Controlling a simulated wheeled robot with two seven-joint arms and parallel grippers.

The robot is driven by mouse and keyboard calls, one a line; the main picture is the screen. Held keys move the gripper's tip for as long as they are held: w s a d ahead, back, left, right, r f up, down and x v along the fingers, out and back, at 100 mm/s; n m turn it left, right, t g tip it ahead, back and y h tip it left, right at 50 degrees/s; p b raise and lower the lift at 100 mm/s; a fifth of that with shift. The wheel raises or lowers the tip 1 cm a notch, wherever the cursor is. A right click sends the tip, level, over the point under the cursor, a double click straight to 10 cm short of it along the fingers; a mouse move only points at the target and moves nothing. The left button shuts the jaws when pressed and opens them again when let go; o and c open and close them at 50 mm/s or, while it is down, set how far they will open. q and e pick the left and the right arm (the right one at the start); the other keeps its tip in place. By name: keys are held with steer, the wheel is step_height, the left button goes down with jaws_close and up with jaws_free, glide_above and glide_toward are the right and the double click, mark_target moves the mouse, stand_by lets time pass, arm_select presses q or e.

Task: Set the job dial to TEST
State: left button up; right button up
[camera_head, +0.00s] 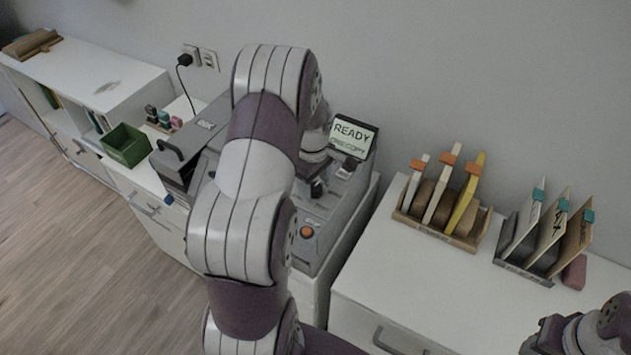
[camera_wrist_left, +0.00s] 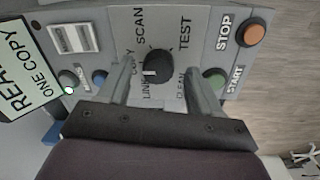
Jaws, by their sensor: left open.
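The job dial (camera_wrist_left: 158,64) is a round black knob with a white mark on its lower left side in the left wrist view. Labels SCAN, TEST, COPY, LINK and CLEAN ring it. The mark points down-left, away from TEST; which label it meets exactly is unclear. My left gripper (camera_wrist_left: 157,72) is open, its two fingers on either side of the dial with gaps showing. Contact cannot be seen. In the head view my left arm covers much of the grey machine (camera_head: 337,215). Part of my right arm shows at the lower right edge, its jaws unclear.
A screen (camera_head: 353,136) reads READY. Orange STOP (camera_wrist_left: 250,33) and green START (camera_wrist_left: 214,78) buttons lie near the right finger. A blue button (camera_wrist_left: 99,77) lies near the left one. File racks (camera_head: 437,228) stand right; a green box (camera_head: 126,145) stands left.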

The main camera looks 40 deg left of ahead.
arm_select(q)
steer(key=shift+f, duration=0.35)
steer(key=shift+w+f, duration=0.15)
steer(key=c, duration=1)
steer(key=shift+c, duration=0.2)
